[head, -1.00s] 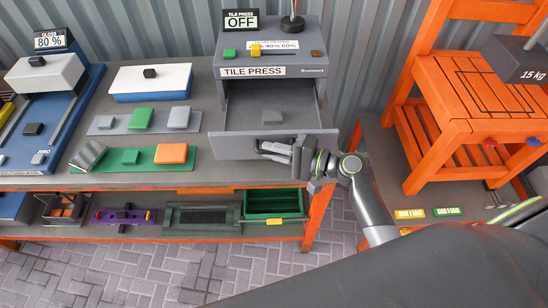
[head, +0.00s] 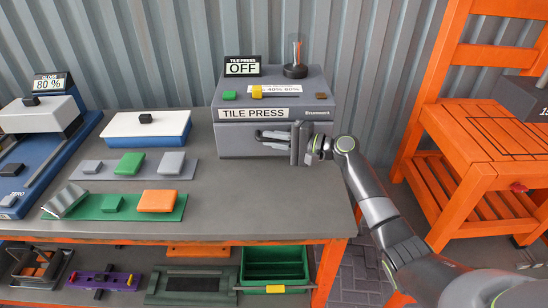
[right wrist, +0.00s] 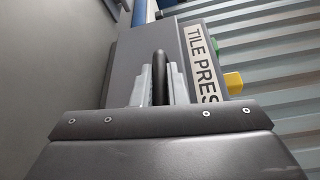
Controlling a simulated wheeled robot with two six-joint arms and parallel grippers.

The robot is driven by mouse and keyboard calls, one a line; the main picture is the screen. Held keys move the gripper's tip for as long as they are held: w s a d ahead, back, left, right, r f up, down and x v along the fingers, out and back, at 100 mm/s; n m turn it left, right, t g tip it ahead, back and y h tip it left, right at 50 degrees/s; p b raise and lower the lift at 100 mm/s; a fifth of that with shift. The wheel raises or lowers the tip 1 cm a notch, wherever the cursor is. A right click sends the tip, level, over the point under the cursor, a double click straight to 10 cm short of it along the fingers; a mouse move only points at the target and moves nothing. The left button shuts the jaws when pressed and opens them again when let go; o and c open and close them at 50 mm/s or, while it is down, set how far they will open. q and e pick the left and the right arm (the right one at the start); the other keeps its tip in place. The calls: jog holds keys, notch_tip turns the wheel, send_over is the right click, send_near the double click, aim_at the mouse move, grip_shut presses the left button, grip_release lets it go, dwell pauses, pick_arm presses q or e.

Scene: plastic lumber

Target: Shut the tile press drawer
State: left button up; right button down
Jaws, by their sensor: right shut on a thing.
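The tile press (head: 318,95) is a grey box at the back of the bench, with a "TILE PRESS" label and a sign reading OFF. Its drawer (head: 232,146) is pushed in under the label; no open interior shows, and its front looks flush with the press. My right gripper (head: 272,139) is in front of the drawer. In the right wrist view its two fingers (right wrist: 160,85) are shut on the dark drawer handle (right wrist: 160,70). The handle is mostly hidden by the fingers in the head view. My left gripper is out of view.
Left of the press are a white-and-blue block (head: 148,128), a grey tray (head: 190,172) and a green tray (head: 90,208) with tiles. An orange chair (head: 480,140) stands at the right. The bench top (head: 270,205) before the drawer is clear.

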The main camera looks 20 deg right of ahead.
jog(key=shift+w+d+f, duration=0.1)
jog(key=shift+w, duration=0.15)
jog(key=shift+r, duration=0.3)
jog(key=c, duration=1.8)
grip_release()
jog(key=shift+w, duration=0.1)
jog(key=o, duration=0.3)
jog(key=shift+w+d+f, duration=0.1)
jog(key=shift+w+f, duration=0.05)
jog(key=shift+f, duration=0.05)
jog(key=shift+o, duration=0.2)
